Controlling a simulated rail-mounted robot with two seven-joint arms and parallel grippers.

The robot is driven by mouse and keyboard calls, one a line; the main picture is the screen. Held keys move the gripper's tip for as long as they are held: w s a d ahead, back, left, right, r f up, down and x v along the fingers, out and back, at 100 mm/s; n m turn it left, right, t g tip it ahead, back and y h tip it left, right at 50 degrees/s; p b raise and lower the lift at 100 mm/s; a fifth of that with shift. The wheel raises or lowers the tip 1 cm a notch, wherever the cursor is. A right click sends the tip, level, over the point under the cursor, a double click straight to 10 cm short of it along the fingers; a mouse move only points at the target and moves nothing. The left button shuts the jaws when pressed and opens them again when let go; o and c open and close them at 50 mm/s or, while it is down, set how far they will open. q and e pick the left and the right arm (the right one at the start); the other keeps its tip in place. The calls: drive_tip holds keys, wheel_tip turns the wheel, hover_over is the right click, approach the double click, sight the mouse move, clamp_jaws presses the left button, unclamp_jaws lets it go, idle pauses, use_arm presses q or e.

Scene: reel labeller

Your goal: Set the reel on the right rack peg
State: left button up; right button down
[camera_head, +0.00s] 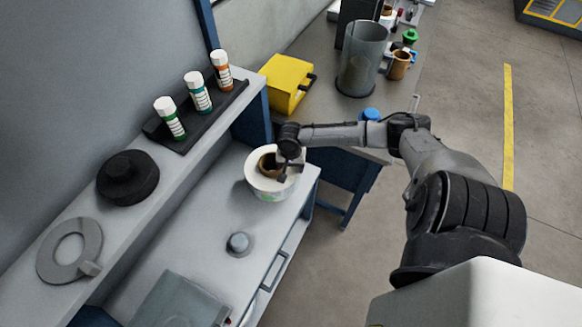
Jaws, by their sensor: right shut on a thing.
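The reel (257,185), white with a brown core, is near the far right end of the light grey bench top. My right gripper (284,174) is shut on the reel at the right side of its core. I cannot tell whether the reel touches the bench or hangs just above it. A short grey round stub (238,243) stands on the bench nearer to me, apart from the reel. No rack peg can be made out for certain. My left gripper is not in view.
A raised shelf at left holds a grey ring (48,251), a black round piece (128,178) and a black holder with three bottles (198,92). Behind stand a yellow box (287,84) and a grey cylinder (362,62). A grey flat object (180,302) lies on the near bench.

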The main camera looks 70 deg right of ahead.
drive_tip(key=shift+w, duration=0.1)
drive_tip(key=shift+f, duration=0.1)
idle(0.4)
drive_tip(key=shift+f, duration=0.7)
drive_tip(key=shift+f+b, duration=0.65)
drive_tip(key=shift+f, duration=0.55)
drive_tip(key=shift+f+b, duration=0.35)
drive_tip(key=shift+f, duration=1.4)
drive_tip(key=shift+f+b, duration=0.1)
drive_tip(key=shift+b, duration=0.2)
